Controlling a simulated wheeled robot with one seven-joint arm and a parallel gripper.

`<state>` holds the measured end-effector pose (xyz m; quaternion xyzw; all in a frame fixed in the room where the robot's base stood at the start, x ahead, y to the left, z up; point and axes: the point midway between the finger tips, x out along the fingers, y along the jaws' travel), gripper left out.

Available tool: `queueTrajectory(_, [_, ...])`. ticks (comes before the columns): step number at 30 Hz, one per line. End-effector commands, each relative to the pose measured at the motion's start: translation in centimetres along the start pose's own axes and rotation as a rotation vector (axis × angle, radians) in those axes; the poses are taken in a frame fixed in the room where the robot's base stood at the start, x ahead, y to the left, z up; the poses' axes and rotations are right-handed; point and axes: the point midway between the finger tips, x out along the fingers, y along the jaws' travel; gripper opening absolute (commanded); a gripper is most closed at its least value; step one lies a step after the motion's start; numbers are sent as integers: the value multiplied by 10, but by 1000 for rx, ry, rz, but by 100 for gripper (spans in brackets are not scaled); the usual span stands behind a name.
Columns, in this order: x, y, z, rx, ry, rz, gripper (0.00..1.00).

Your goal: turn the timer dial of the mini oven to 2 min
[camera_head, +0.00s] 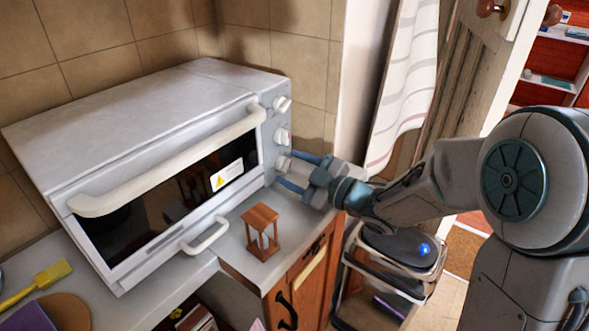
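The white mini oven (150,115) stands on the counter at the left, its door shut and its long handle across the top of the door. Three pale knobs sit in a column on its right front panel: a top knob (282,103), a middle knob (282,136) and a lowest knob (283,163). My gripper (286,168) reaches in from the right at the lowest knob. Its two blue fingers are spread, one above and one below that knob. I cannot tell whether they touch it. Dial marks are too small to read, and none is identifiable as the timer.
A wooden hourglass-like stand (262,232) is on the counter in front of the oven, below my gripper. A tiled wall is behind. A yellow brush (40,282) lies at the lower left. A shelved cart (400,250) stands below my arm.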

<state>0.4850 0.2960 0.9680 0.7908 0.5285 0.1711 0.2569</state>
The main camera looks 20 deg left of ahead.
Motion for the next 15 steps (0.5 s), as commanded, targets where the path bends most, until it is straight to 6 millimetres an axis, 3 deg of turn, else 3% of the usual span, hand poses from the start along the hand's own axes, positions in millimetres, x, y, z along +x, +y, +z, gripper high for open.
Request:
queueTrajectory(8, [-11,1,0,-2,0,2,51])
queueTrajectory(15, [-61,1,1,-1,-4,5,51])
